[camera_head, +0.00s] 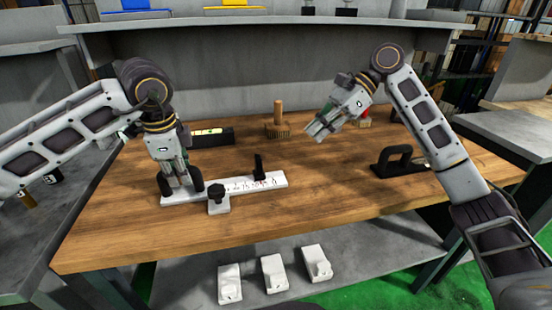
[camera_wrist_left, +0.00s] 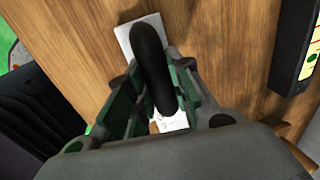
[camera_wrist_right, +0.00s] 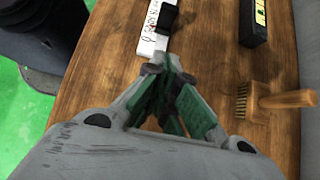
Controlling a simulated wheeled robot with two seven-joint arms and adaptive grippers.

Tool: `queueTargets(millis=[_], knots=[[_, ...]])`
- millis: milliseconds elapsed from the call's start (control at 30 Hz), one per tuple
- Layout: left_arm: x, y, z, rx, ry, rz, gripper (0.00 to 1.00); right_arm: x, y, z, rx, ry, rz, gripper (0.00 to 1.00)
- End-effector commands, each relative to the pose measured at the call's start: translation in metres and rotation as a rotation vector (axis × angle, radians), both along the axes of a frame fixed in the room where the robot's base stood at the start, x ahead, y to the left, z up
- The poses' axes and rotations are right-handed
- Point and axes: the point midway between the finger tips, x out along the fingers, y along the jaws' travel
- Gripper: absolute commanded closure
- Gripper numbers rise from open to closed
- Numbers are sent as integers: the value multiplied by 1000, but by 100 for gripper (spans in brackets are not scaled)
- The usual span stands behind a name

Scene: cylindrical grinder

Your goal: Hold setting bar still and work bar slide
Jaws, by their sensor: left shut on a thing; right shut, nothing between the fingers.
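The white setting bar (camera_head: 236,186) with printed marks lies flat on the wooden table. A black curved handle (camera_wrist_left: 152,60) stands at its left end, and my left gripper (camera_head: 181,184) is shut on it. A black upright slide (camera_head: 259,168) sits on the bar right of its middle; it also shows in the right wrist view (camera_wrist_right: 167,18). A small white block with a black knob (camera_head: 217,196) sits at the bar's front edge. My right gripper (camera_head: 318,132) is shut and empty, raised above the table to the right of and behind the bar.
A black level with a yellow strip (camera_head: 212,137) lies behind the bar. A wooden brush (camera_head: 278,127) stands at the back. A black-handled tool (camera_head: 398,164) lies at the right, and a red item (camera_head: 366,118) is behind my right arm. The table's front right is clear.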

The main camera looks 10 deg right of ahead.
Motion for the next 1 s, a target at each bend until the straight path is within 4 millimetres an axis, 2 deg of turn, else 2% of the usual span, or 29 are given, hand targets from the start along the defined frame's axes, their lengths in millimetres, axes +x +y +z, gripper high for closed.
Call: queueTargets(millis=[267,433,1000], knots=[[0,0,0,0,-1,1,100,0,3,-3,0,-1,1,100],[0,0,0,0,-1,1,100,0,10,-11,-1,1,2,100],[0,0,0,0,-1,1,100,-1,61,-61,0,-1,2,100]])
